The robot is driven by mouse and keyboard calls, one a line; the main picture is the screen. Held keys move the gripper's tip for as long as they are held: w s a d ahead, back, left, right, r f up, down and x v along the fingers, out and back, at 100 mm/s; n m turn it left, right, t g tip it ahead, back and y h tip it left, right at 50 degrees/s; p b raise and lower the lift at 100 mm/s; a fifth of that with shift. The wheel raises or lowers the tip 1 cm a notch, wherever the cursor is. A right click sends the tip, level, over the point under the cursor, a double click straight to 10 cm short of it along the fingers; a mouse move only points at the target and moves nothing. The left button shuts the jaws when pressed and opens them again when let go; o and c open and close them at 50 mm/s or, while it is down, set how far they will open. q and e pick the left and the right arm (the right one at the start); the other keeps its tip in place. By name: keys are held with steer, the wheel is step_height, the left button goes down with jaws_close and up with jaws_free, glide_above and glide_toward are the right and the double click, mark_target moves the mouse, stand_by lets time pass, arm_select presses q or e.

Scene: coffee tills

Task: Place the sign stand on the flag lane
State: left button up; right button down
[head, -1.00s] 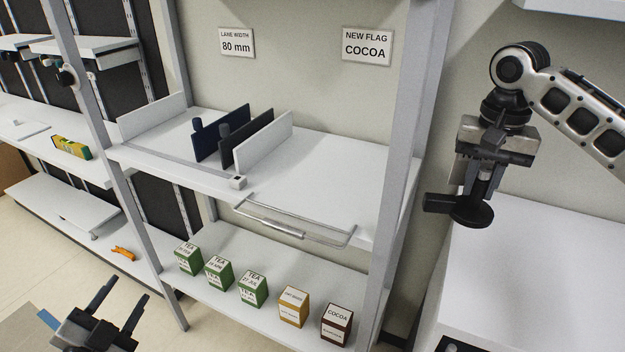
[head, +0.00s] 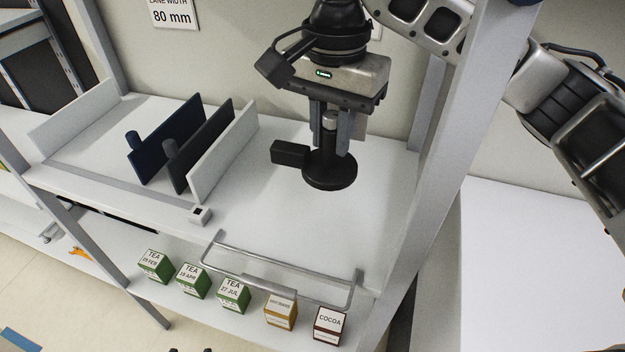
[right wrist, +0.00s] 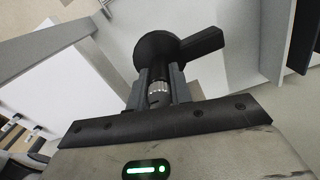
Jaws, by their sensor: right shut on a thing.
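The sign stand (head: 330,174) is black, with a round disc base, a short stem and a block sticking out to the left. My right gripper (head: 330,138) is shut on its stem, and the base hangs below the fingers, about level. The right wrist view also shows the stand (right wrist: 160,50) between the fingers (right wrist: 160,88). It is over the white shelf (head: 385,210), right of the dividers and behind a wire rail (head: 280,275); a small gap to the shelf seems likely. No label clearly names the flag lane. Two tips of my left gripper (head: 190,350) barely show, apart.
Navy (head: 168,135), black (head: 205,145) and white (head: 225,150) dividers stand left of the stand. A grey post (head: 480,130) rises at the right. Tea boxes (head: 193,280), a yellow box (head: 281,310) and a cocoa box (head: 330,325) are on the lower shelf.

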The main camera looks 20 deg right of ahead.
steer(key=shift+s+f, duration=0.1)
steer(key=shift+f, duration=0.15)
step_height(320, 180, down, 9)
steer(key=shift+b, duration=0.4)
steer(key=shift+f, duration=0.3)
steer(key=c, duration=1.3)
jaws_free()
steer(key=shift+f, duration=0.1)
steer(key=shift+o, duration=0.2)
step_height(320, 180, up, 12)
steer(key=shift+r+p, duration=0.15)
steer(key=shift+p, duration=0.45)
